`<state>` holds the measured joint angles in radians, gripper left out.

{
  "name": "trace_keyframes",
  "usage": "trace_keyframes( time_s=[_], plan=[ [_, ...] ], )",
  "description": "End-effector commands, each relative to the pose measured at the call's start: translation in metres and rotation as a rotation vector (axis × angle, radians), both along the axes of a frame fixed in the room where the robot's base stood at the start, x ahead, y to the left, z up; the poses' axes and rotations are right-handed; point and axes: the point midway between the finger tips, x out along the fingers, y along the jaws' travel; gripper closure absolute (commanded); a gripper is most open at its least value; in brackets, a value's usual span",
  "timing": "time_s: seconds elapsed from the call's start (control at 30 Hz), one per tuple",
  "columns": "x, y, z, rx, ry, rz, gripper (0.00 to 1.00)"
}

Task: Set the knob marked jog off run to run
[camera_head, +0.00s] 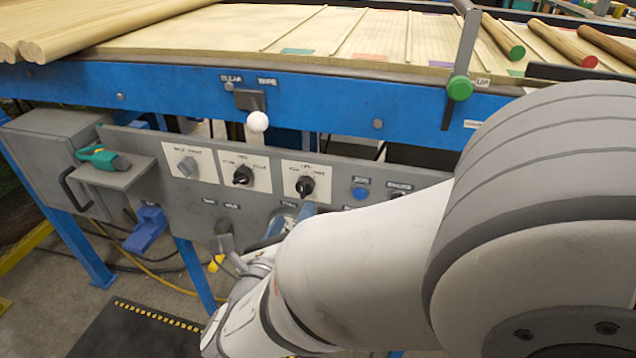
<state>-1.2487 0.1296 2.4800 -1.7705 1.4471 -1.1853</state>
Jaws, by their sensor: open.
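A grey control panel (180,199) hangs below the blue frame. On it are three knobs on white plates: a grey knob (187,166) at left, a black knob (243,175) in the middle and a black knob (305,185) at right. The plate lettering is too small to read surely, so I cannot tell which is marked jog off run, or its exact setting. My arm crosses the lower right, its wrist below the panel. No gripper is seen touching a knob.
A white-balled lever (257,122) stands above the middle and right knobs. A blue button (360,192) is right of them. A teal-handled tool (103,157) lies on a grey shelf (121,178) at left. A green-knobbed lever (459,88) and wooden rods are above. Cables hang below.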

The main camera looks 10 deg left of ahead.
Motion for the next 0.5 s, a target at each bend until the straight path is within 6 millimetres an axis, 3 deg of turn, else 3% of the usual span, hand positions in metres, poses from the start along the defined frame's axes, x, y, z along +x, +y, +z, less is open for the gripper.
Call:
trace_keyframes(
  time_s=[0.17,0.5],
  plan=[
    [0.013,0.002,-0.002,-0.013,-0.007,0.012,0.46],
    [0.062,-0.002,-0.002,-0.01,-0.007,0.01,0.46]
  ],
)
